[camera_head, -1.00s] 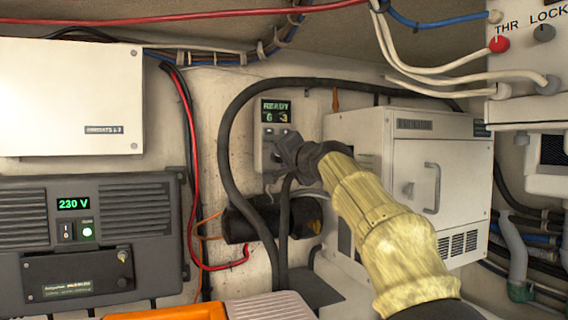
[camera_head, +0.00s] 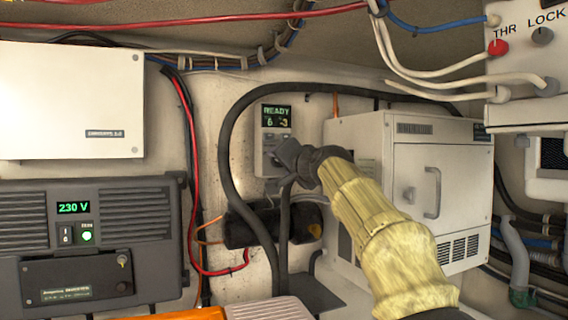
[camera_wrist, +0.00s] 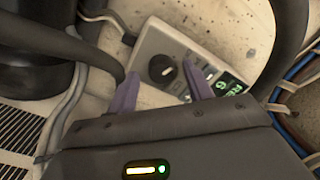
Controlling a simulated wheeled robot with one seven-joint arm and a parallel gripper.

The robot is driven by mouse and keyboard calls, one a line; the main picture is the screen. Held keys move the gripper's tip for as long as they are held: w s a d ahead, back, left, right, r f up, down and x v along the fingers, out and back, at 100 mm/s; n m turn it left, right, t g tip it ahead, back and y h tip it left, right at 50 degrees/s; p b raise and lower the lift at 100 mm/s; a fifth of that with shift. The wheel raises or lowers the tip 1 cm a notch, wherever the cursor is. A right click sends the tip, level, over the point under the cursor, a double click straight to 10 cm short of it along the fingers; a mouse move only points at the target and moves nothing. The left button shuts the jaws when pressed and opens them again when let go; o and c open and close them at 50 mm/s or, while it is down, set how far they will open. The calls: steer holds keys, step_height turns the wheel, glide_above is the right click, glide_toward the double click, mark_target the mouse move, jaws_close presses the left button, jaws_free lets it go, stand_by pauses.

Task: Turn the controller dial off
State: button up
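The controller (camera_head: 268,140) is a pale upright box on the back wall with a green-lit "READY" display (camera_head: 276,116). In the head view my gripper (camera_head: 281,152) is in front of its lower right part and hides the dial. In the wrist view the controller (camera_wrist: 150,38) lies tilted, and its round black dial (camera_wrist: 162,68) carries a white pointer line. My gripper (camera_wrist: 161,67) is open, with two purple fingers, one on each side of the dial in the picture. I cannot tell whether the fingers touch the dial. Nothing is held.
A thick black hose (camera_head: 226,130) loops around the controller. A white cabinet (camera_head: 455,170) with a handle stands to the right. A dark inverter (camera_head: 145,210) showing "230 V" is at the left, below a white box (camera_head: 70,95). A black cylinder (camera_head: 240,228) sits under the controller.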

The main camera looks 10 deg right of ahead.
steer(key=s+d+b, duration=0.1)
steer(key=s+b, duration=0.2)
steer(key=s, duration=0.5)
steer(key=s+d+b, duration=0.2)
steer(key=s+b, duration=0.2)
steer(key=s, duration=0.5)
steer(key=shift+d, duration=0.25)
